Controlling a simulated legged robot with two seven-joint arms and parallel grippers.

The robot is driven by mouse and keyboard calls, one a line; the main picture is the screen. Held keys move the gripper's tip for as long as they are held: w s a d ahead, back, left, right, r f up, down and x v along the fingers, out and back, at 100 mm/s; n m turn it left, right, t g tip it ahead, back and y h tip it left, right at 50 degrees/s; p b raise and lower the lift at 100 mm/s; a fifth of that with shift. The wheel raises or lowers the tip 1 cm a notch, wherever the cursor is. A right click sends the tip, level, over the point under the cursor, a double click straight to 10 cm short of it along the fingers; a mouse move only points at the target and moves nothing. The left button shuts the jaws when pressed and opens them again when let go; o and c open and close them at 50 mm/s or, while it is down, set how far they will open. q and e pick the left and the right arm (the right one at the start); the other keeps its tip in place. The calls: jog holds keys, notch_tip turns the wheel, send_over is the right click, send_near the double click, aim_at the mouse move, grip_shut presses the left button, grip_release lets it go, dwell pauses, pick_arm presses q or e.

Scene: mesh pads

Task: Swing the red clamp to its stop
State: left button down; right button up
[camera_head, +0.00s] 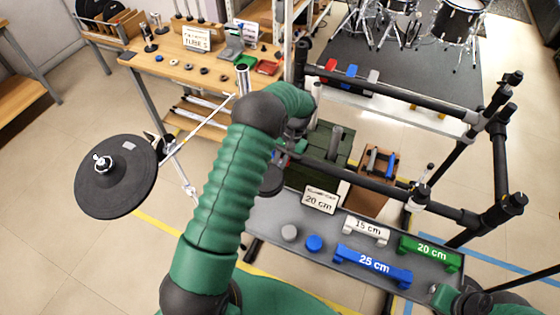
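A small red piece (331,65), which looks like the red clamp, sits on the far rail of the black tube rack (410,97). A blue piece (351,71) and a grey piece (373,76) sit to its right. They are too small to tell the red one's angle or stop. My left arm rises through the middle, bends at the top and ends near the rack's left side. Its fingers are hidden behind the arm and rack. Part of my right arm shows at the bottom right, below the rack; its gripper is not seen. No gripper is seen touching the red piece.
A black round pad (115,177) on a stand is at the left. A wooden table (205,70) with small parts stands behind. Drums are at the back right.

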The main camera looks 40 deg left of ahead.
pick_arm(q)
jog(key=shift+w+a+r, duration=0.1)
jog(key=shift+w+r, duration=0.2)
jog(key=c, duration=1.7)
grip_release()
jog(key=shift+o, duration=1)
jog(key=shift+f, duration=0.15)
jog(key=v, duration=1.6)
jog(key=shift+w+r, duration=0.15)
jog(key=shift+r, duration=0.2)
